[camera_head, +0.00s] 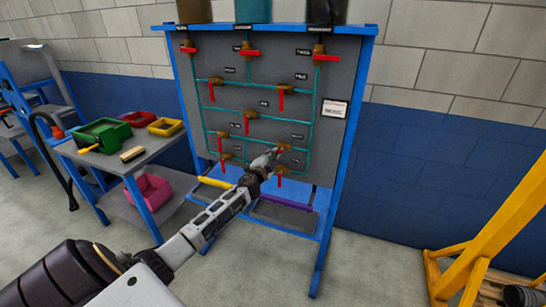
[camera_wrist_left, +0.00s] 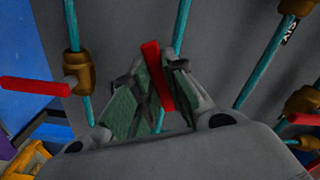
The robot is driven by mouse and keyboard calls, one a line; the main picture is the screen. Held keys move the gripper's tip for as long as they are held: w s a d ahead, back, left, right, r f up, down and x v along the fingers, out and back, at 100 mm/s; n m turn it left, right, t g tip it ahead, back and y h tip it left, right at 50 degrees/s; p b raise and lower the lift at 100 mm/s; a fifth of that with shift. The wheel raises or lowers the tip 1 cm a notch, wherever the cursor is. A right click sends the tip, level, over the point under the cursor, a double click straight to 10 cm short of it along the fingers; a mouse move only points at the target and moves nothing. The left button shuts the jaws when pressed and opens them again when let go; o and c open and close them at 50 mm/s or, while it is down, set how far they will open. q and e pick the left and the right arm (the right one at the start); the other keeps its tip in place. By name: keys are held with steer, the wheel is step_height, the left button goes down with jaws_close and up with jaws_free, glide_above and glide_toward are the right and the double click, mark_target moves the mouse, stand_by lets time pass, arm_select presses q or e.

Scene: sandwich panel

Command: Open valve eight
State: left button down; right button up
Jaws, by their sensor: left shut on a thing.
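The upright grey panel (camera_head: 345,75) carries teal pipes with several brass valves that have red handles. My left gripper (camera_head: 274,154) is at the lower right part of the panel, at a brass valve (camera_head: 285,147). In the left wrist view, my left gripper (camera_wrist_left: 158,95) is shut on a red handle (camera_wrist_left: 152,62), which stands between its green-padded fingers. This valve's body and label are hidden or too small to read, so I cannot tell its number. Another valve with a red handle (camera_wrist_left: 35,87) is at the left of the wrist view. My right gripper is not in view.
Below the gripper, another valve has its red handle (camera_head: 279,182) hanging down. A blue frame (camera_head: 340,165) holds the panel. A side table (camera_head: 160,141) with green, red and yellow bins stands left. A yellow frame (camera_head: 500,225) stands right, with open floor between.

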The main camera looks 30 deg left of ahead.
arm_select(q)
steer(key=shift+a+r+m+p, duration=0.1)
steer(key=shift+r+m+p, duration=0.15)
steer(key=shift+m, duration=0.65)
steer(key=shift+r+m+p, duration=0.2)
steer(key=shift+r+m, duration=0.05)
steer(key=shift+m, duration=0.65)
steer(key=shift+a+r+m+p, duration=0.1)
steer(key=shift+r+m+p, duration=0.15)
steer(key=shift+m, duration=0.65)
steer(key=c, duration=1.4)
jaws_free()
steer(key=shift+c, duration=0.2)
steer(key=shift+s, duration=0.15)
steer(key=v, duration=1.1)
steer(key=shift+s, duration=0.35)
steer(key=shift+d, duration=0.1)
